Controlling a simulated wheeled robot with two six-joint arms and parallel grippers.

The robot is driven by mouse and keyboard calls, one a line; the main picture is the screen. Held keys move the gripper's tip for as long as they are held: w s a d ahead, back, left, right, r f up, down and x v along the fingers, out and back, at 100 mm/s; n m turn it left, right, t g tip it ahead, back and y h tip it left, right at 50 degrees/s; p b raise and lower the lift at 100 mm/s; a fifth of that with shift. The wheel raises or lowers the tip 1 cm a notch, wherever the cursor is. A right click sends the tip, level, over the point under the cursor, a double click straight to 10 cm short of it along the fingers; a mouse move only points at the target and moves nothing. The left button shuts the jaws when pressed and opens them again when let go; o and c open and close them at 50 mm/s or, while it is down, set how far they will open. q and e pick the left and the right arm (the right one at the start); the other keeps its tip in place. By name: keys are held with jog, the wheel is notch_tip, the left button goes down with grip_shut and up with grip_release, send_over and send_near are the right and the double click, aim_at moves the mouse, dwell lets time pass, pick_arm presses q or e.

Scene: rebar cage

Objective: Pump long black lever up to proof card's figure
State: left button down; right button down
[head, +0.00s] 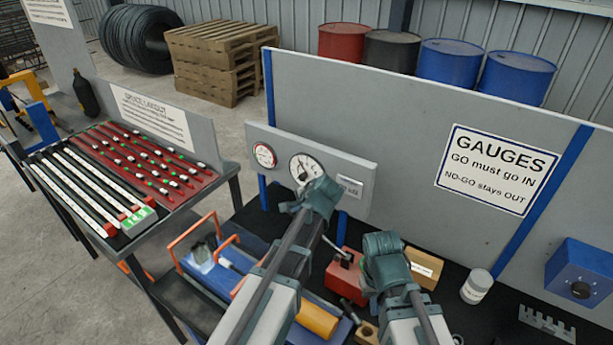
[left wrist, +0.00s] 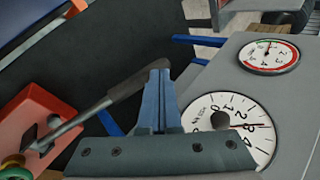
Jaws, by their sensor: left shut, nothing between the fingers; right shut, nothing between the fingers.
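The red pump block (head: 342,279) stands on the dark bench, partly hidden by my arms. In the left wrist view its long lever (left wrist: 128,86) rises from the red block (left wrist: 40,118) to a black grip, whose end is by my fingers; touching or apart, I cannot tell. My left gripper (head: 322,190) is shut and empty before the gauge panel; its fingers (left wrist: 158,92) partly cover the large dial (left wrist: 235,122). That dial has a red mark on its right side; the exact reading is unclear. A small white card (head: 349,186) on the panel is unreadable. My right gripper (head: 382,245) is shut and empty.
A small red-rimmed gauge (head: 265,155) sits left of the large dial. A blue toolbox (head: 205,262) with orange handles lies left of my arms. A white jar (head: 477,287) and a blue box (head: 582,283) stand right. The GAUGES sign (head: 497,170) is behind.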

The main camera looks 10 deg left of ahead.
pick_arm(q)
jog(key=shift+w+a+f+b, duration=0.1)
jog(key=shift+a+f+b, duration=0.15)
jog(key=shift+f+b, duration=0.4)
jog(key=shift+f, duration=0.1)
jog(key=r+p, duration=0.1)
jog(key=d+r+p, duration=0.1)
jog(key=r, duration=0.1)
jog(key=shift+s+p, duration=0.2)
jog(key=shift+p, duration=0.2)
jog(key=shift+f, duration=0.1)
